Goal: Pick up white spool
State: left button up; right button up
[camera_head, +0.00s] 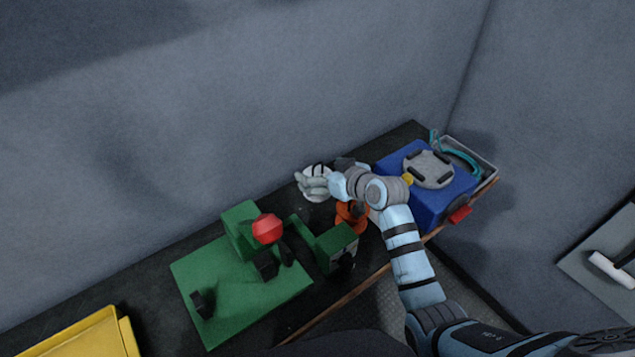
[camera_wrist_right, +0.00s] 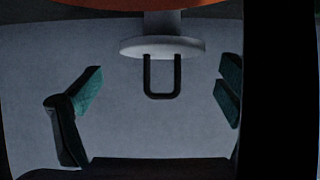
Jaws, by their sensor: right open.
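The white spool (camera_wrist_right: 162,47) shows at the top middle of the right wrist view as a pale disc on a short stem. A dark U-shaped loop hangs in front of it. My right gripper (camera_wrist_right: 160,85) is open, with one dark, green-padded finger on each side of that view and nothing gripped between them. The arm hides part of this area. My left gripper is not in view.
A green fixture with a red ball knob (camera_head: 268,229) stands left of the arm. An orange part (camera_head: 350,216) lies just below the wrist. A blue box (camera_head: 440,201) with a grey round top and a grey tray (camera_head: 485,160) are at right. A yellow tray (camera_head: 85,338) is lower left.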

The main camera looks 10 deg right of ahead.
jog(key=shift+w+a+f, duration=0.2)
jog(key=shift+w+f, duration=0.05)
jog(key=shift+w, duration=0.05)
jog(key=shift+s+r, duration=0.15)
jog(key=c, duration=0.3)
grip_shut()
notch_tip(320, 180, up, 20)
jog(key=p, duration=0.1)
jog(key=shift+p, duration=0.4)
